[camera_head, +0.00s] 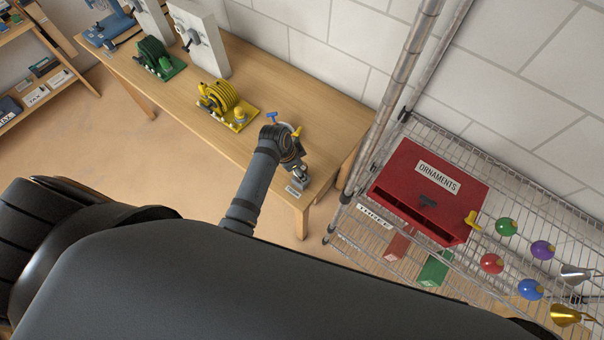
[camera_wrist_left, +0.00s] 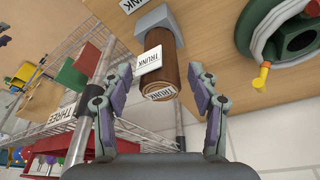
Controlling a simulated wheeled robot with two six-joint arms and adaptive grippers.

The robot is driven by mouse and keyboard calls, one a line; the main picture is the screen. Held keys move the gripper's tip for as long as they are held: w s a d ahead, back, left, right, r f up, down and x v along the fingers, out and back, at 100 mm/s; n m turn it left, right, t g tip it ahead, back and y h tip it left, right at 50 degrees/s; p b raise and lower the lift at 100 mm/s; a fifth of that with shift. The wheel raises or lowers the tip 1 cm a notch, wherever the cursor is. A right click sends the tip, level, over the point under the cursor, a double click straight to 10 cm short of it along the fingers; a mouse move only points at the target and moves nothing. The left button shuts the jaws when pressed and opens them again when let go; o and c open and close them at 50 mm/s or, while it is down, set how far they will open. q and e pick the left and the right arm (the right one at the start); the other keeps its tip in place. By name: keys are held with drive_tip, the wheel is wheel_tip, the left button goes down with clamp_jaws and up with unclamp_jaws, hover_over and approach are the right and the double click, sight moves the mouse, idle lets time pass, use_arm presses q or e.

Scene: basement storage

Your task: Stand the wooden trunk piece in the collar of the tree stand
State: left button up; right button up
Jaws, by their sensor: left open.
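The wooden trunk piece (camera_wrist_left: 170,70) is a brown cylinder with a "TRUNK" label on its end. Its far end is at a grey holder (camera_wrist_left: 154,19) on the table. My left gripper (camera_wrist_left: 160,115) is open, its fingers on either side of the trunk's near end with gaps. In the head view, my left gripper (camera_head: 291,158) is over the right end of the table and hides the trunk. In the wrist view, a green ring with a dark green holed collar and yellow screw, seemingly the tree stand (camera_wrist_left: 298,36), lies to the right. My right gripper is not seen.
The wooden table (camera_head: 255,75) also carries a yellow reel (camera_head: 224,100), a green reel (camera_head: 155,57) and a white upright panel (camera_head: 199,38). A wire rack with a red ornaments box (camera_head: 428,190) and several ornaments stands right of the table, its post close by.

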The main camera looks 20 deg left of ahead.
use_arm(q)
drive_tip(key=c, duration=1.3)
drive_tip(key=shift+o, duration=0.2)
drive_tip(key=shift+r+p, duration=0.65)
drive_tip(key=shift+p, duration=0.2)
drive_tip(key=shift+r, duration=2.4)
